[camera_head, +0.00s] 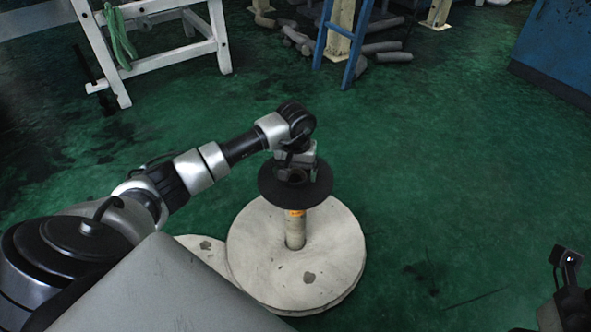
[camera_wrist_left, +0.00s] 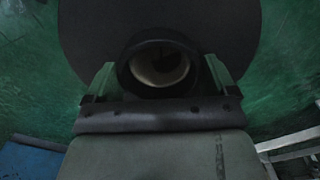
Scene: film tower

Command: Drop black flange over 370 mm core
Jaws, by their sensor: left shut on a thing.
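The black flange (camera_head: 272,190) is a wide dark disc with a raised hub. My left gripper (camera_head: 296,173) is shut on that hub. The left wrist view shows the fingers on both sides of the hub ring (camera_wrist_left: 127,68) and the disc (camera_wrist_left: 90,35) beyond. The tan core (camera_head: 295,234), with an orange label, stands upright on a pale round disc (camera_head: 250,248). The flange hides the core's top. A pale curved surface (camera_wrist_left: 160,68) shows inside the hub; I cannot tell whether the flange is around the core or just above it. My right gripper (camera_head: 568,258) shows partly at the lower right.
Another pale disc (camera_head: 203,250) lies partly under the first at the left. A white frame (camera_head: 160,50) with a green strap stands at the back left. A blue ladder (camera_head: 352,65) and grey rolls (camera_head: 385,52) are at the back. The green floor to the right is clear.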

